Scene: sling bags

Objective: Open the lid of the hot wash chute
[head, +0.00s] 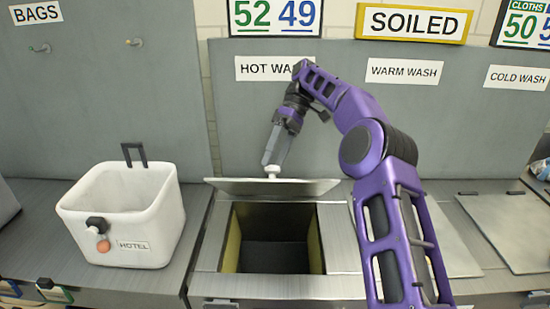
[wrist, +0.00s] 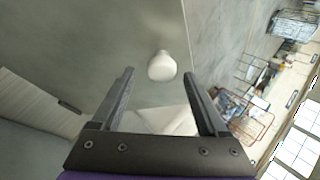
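The hot wash chute (head: 227,250) sits below the "HOT WASH" label, its square opening uncovered and dark inside. Its grey lid (head: 310,188) is raised at the back edge of the opening and seen nearly edge-on. A white knob (head: 272,170) is on the lid; it also shows in the wrist view (wrist: 162,66). My gripper (head: 270,160) is just above the knob. In the wrist view its two fingers are spread, with the knob between and slightly beyond the tips, and gaps on both sides.
A white bin (head: 120,215) marked "HOTEL" stands on the counter to the left. The warm wash lid (head: 450,245) and the cold wash lid (head: 510,225) lie flat to the right. A grey back panel (head: 230,120) rises behind the chutes.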

